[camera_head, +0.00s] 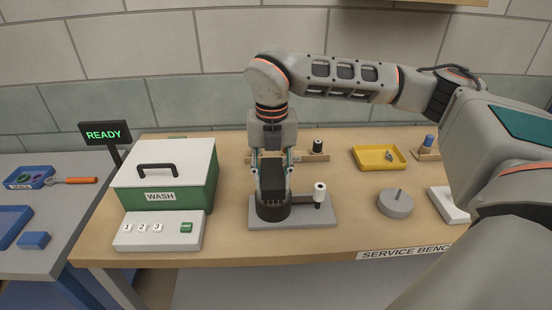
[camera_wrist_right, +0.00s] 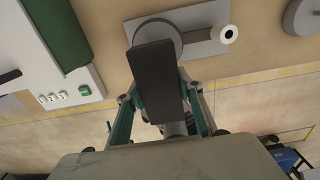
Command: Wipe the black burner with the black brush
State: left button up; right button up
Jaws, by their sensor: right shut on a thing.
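My right gripper (camera_head: 272,163) reaches down over the bench and is shut on the black brush (camera_head: 273,181). The brush also shows in the right wrist view (camera_wrist_right: 155,78), a dark block between the fingers (camera_wrist_right: 163,112). The black burner (camera_head: 273,212) is a round dark piece on a grey base plate (camera_head: 300,221), directly below the brush. In the wrist view the round top (camera_wrist_right: 150,28) looks grey and is partly hidden by the brush. I cannot tell whether the brush touches the burner. My left gripper is not in view.
A white-capped post (camera_head: 319,191) stands on the plate's right. The green WASH box (camera_head: 196,191) and button panel (camera_head: 165,237) are left. A grey disc (camera_head: 395,203), yellow tray (camera_head: 367,160) and white block (camera_head: 446,204) are right. A READY sign (camera_head: 104,135) stands back left.

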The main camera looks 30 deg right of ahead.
jog(key=shift+w+r, duration=0.1)
jog(key=shift+r, duration=0.35)
jog(key=shift+r+p, duration=0.35)
jog(key=shift+r, duration=1.85)
